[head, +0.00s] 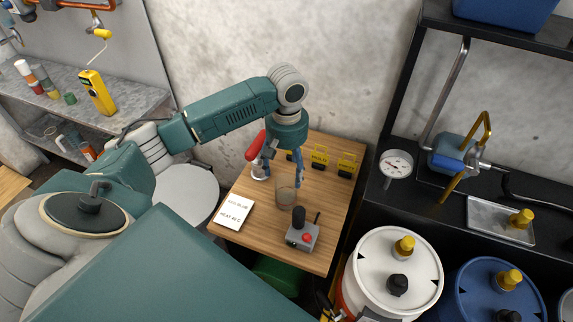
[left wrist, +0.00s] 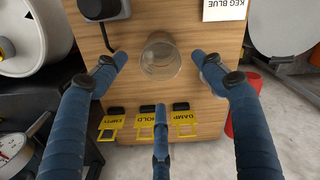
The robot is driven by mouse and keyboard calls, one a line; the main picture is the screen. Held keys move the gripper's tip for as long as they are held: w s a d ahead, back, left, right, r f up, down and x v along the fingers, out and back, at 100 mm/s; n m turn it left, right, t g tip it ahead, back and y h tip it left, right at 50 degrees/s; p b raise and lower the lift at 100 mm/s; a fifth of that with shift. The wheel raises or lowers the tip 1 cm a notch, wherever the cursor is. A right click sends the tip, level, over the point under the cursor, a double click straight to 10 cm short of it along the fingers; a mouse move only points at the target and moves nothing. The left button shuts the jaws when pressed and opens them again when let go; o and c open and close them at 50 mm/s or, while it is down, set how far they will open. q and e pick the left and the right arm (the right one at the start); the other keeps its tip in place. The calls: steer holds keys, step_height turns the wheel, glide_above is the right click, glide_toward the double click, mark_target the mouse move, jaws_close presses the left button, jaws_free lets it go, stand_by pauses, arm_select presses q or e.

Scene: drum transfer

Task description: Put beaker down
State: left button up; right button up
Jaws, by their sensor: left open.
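The clear glass beaker (head: 286,197) stands upright on the wooden table (head: 323,226). It also shows from above in the left wrist view (left wrist: 160,58), near the top middle. My left gripper (head: 284,174) points down over the table at the beaker. In the left wrist view its blue fingers (left wrist: 163,80) are spread wide, one on each side of the beaker and one below it in the picture. Gaps show between the fingers and the glass, so the gripper is open and empty. My right gripper is not in view.
A grey box with a black knob and red button (head: 302,234) stands close in front of the beaker. A white note card (head: 232,212) lies left. Yellow tags (head: 346,165) line the back edge. A red object (head: 255,146) is behind left. Drums (head: 393,270) stand right.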

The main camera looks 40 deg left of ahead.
arm_select(q)
steer(key=r, duration=0.1)
steer(key=r+b, duration=0.1)
steer(key=shift+s+d+r+m, duration=0.1)
steer(key=shift+s+r+m, duration=0.1)
steer(key=shift+r+m, duration=0.1)
glide_toward(286, 185)
steer(key=s+d, duration=0.1)
steer(key=s+d+f, duration=0.1)
steer(key=shift+s+d, duration=0.15)
steer(key=shift+s, duration=0.25)
steer(key=f, duration=0.3)
steer(key=f+p, duration=0.1)
steer(key=f, duration=0.1)
steer(key=shift+w+a+f, duration=0.15)
steer(key=shift+a, duration=0.1)
steer(key=c, duration=1.2)
step_height(286, 185, up, 20)
steer(key=b, duration=0.1)
steer(key=s+d+m, duration=0.7)
steer(key=s+d, duration=0.6)
steer(key=d, duration=0.1)
